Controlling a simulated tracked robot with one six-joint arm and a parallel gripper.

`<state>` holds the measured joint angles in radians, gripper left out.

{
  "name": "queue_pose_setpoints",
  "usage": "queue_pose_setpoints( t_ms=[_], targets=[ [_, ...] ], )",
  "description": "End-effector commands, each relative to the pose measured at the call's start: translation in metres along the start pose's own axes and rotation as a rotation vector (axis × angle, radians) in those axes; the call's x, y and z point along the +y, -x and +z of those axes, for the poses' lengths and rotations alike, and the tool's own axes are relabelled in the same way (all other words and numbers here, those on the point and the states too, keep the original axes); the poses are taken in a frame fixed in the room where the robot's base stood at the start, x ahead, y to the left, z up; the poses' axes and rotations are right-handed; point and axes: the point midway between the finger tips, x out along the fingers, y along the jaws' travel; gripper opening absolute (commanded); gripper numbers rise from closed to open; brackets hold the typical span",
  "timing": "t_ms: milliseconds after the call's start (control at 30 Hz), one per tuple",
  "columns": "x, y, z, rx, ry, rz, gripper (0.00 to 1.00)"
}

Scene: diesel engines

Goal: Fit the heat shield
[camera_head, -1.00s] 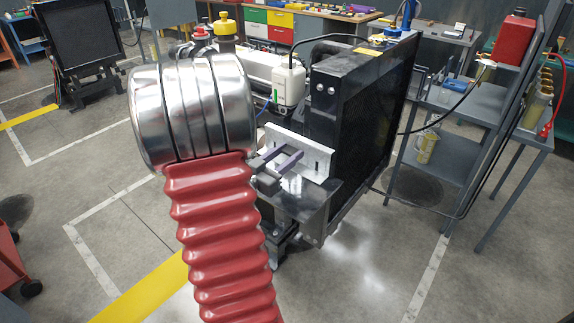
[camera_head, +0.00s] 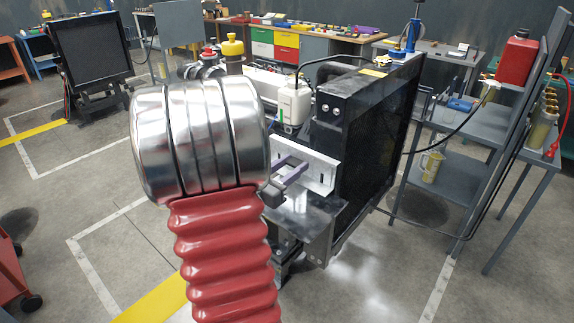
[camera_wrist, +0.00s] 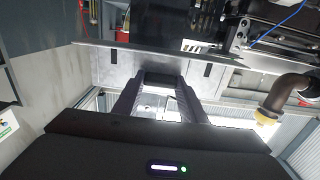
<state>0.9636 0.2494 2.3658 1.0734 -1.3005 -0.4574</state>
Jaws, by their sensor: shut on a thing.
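The heat shield appears to be the pale metal plate with dark slots (camera_head: 318,173), beside the engine's black radiator housing (camera_head: 352,120). My gripper (camera_head: 292,172) is shut on its near side; the large silver and red arm parts in front are mine. In the wrist view the plate (camera_wrist: 105,66) stretches across in front of the fingers, with its slots showing. My gripper (camera_wrist: 161,82) meets its middle there. I cannot tell whether the plate touches the engine. Much of the engine is hidden behind my arm.
A white bottle (camera_head: 294,103) stands on the engine close to the plate. A dark curved pipe (camera_wrist: 290,88) is at the right in the wrist view. A grey shelf rack (camera_head: 455,185) stands to the right. Clear floor lies in front of the radiator.

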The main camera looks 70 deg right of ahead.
Motion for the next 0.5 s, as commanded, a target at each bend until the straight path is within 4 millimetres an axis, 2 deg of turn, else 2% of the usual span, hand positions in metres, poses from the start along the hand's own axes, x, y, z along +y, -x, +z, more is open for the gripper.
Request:
queue_pose_setpoints(
  t_ms=[167,267,500],
  targets=[
    [-0.023,0.012,0.000,0.001,0.000,-0.067,0.00],
    [-0.050,0.028,0.001,0.000,-0.001,-0.146,0.00],
    [-0.127,0.089,0.006,0.001,0.001,-0.395,0.00]
  ],
)
